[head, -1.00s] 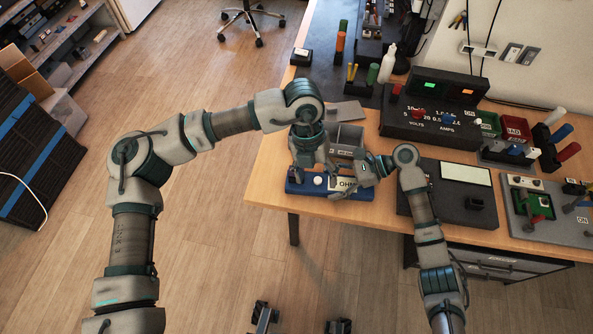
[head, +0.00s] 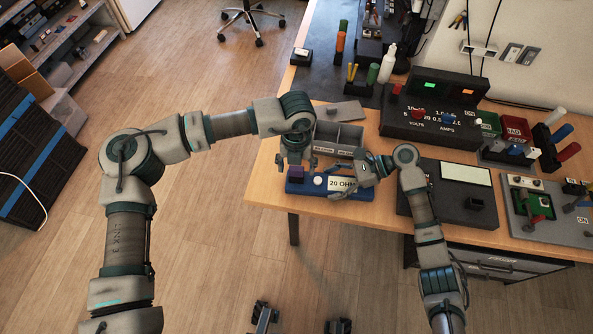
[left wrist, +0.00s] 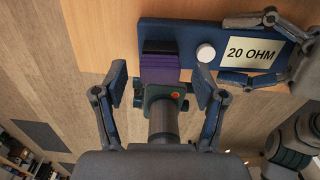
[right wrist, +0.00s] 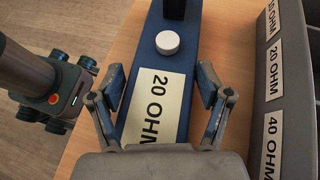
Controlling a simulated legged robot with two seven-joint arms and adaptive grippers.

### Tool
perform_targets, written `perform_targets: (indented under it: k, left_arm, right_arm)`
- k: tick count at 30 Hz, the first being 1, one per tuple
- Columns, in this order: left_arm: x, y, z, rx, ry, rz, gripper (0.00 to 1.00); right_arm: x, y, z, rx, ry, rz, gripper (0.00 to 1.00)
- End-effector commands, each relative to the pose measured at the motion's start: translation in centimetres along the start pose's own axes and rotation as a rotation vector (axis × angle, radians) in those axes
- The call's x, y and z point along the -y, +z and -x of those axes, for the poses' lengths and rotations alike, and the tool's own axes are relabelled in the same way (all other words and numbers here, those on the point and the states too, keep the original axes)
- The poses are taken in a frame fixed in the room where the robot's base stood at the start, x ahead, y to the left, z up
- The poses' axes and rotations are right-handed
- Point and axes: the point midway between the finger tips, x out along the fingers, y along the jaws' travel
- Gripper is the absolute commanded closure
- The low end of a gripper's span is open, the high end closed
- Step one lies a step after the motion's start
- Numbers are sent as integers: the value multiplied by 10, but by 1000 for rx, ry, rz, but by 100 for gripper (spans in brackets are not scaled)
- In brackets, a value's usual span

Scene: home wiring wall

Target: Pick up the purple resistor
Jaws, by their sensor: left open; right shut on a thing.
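The purple resistor (left wrist: 160,62) sits at one end of the blue base (head: 355,194), beside a white round knob (head: 318,181). In the head view the resistor (head: 294,186) is small and partly under my left gripper. My left gripper (head: 297,164) is open above that end. In the left wrist view its fingers (left wrist: 160,85) stand on either side of the resistor's line, apart from it. My right gripper (right wrist: 160,85) is shut on the blue base across its label, which reads 20 OHM.
A grey bin with compartments (head: 351,131), labelled in ohms, stands just behind the base. A black meter box (head: 430,122) stands behind to the right, and a dark panel (head: 460,195) lies right of my right arm. The table's front edge is close to the base.

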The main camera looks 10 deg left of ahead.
Motion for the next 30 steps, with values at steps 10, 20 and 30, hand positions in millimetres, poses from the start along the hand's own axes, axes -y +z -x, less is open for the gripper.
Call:
perform_targets:
  k: [10,20,30]
  left_arm:
    - [0,-1,-18,-2,-1,0,29]
    - [0,-1,-18,-2,-1,0,86]
    - [0,0,-8,0,-1,0,86]
  right_arm:
    - [-1,-5,-3,-5,5,-6,42]
    - [-1,-5,-3,-4,5,-6,42]
    - [-1,-5,-3,-4,5,-6,42]
